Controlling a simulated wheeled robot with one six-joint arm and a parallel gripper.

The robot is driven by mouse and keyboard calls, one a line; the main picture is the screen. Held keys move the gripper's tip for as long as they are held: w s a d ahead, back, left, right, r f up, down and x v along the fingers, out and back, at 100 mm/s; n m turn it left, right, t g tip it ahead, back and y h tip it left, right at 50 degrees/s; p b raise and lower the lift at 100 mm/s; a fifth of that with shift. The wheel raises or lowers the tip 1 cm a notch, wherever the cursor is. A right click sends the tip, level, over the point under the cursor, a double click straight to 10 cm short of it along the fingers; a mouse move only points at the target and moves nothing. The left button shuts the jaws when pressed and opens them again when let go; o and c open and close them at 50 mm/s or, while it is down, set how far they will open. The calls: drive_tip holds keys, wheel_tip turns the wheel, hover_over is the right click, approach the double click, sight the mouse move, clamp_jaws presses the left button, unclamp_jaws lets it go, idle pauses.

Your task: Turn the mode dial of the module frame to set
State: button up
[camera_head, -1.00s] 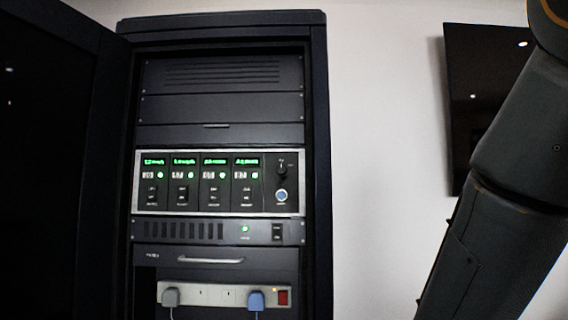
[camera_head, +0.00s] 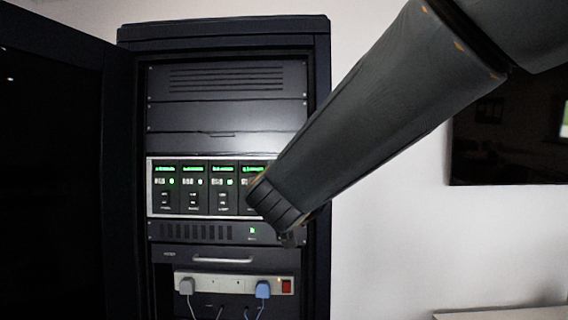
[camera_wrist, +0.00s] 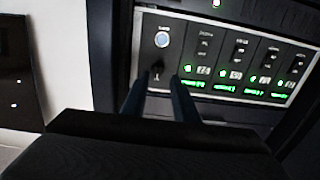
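The module frame (camera_head: 150,190), a silver-edged panel with several green-lit modules, sits in the rack; it also shows, turned over, in the wrist view (camera_wrist: 216,16). Its dark mode dial (camera_wrist: 157,66) is at the left end of the panel in the wrist view, below a round blue-white button (camera_wrist: 162,39). In the head view my arm hides the dial. My gripper (camera_wrist: 157,83) has two dark fingers spread apart, with the dial in line with the gap between their tips. I cannot tell whether they touch it. In the head view the fingers are hidden.
The open rack door (camera_head: 50,150) stands at the left. Below the module frame are a drawer handle (camera_head: 222,260) and a power strip (camera_head: 215,282) with grey and blue plugs and a red switch (camera_head: 287,287). A dark wall screen (camera_head: 500,150) is at the right.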

drive_tip(key=w+r+p, duration=0.1)
drive_tip(key=w+p, duration=0.1)
drive_tip(key=w, duration=0.5)
drive_tip(key=shift+w+d+r, duration=0.15)
drive_tip(key=shift+w+r, duration=0.05)
drive_tip(key=shift+w, duration=0.1)
clamp_jaws()
drive_tip(key=shift+m, duration=0.3)
